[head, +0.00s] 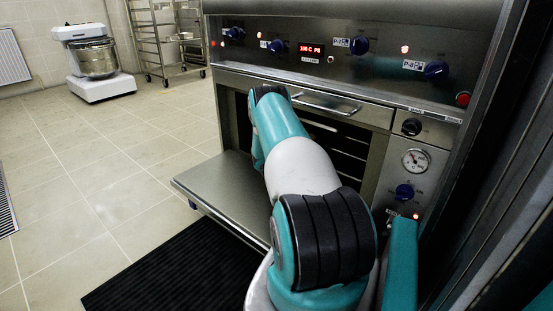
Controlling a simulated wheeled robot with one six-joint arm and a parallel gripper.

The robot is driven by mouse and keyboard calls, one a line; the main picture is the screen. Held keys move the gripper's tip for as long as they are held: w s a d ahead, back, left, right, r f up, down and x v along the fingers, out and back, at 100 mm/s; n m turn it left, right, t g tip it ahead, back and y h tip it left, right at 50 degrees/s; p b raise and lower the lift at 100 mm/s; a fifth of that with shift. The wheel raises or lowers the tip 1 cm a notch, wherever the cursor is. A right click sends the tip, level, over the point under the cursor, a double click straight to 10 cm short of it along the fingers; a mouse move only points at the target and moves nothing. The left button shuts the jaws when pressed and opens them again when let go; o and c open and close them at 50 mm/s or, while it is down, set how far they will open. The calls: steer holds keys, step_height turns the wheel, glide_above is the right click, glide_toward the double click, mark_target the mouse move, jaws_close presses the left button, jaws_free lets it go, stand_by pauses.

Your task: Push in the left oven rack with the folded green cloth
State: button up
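The oven (470,90) stands in front of me with its door (215,190) folded down flat. Dark rack edges (345,155) show inside the opening, to the right of my arm. My arm reaches toward the opening and covers most of its left and middle part, so I cannot make out the left rack or how far in it sits. My gripper is hidden beyond the far end of the arm. I see no green cloth.
A metal handle bar (325,104) runs above the opening, below knobs and a red-lit display (311,49). A gauge (415,161) is at right. A black mat (165,270) lies before the oven.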

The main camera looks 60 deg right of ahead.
steer(key=shift+w+a+r+p, duration=0.2)
steer(key=shift+a+r+p, duration=0.2)
steer(key=shift+a+p, duration=0.35)
steer(key=shift+w+a+r+p, duration=0.2)
steer(key=shift+a+r+p, duration=0.15)
steer(key=shift+a+p, duration=0.4)
stand_by(2.6)
steer(key=shift+w+a+r+p, duration=0.2)
steer(key=shift+a+r+p, duration=0.2)
steer(key=shift+a, duration=0.35)
steer(key=shift+w+a+r+p, duration=0.25)
steer(key=shift+a+p, duration=0.1)
steer(key=shift+a, duration=0.45)
steer(key=shift+w+a+r+p, duration=0.15)
steer(key=shift+a+r+p, duration=0.25)
steer(key=shift+a, duration=0.35)
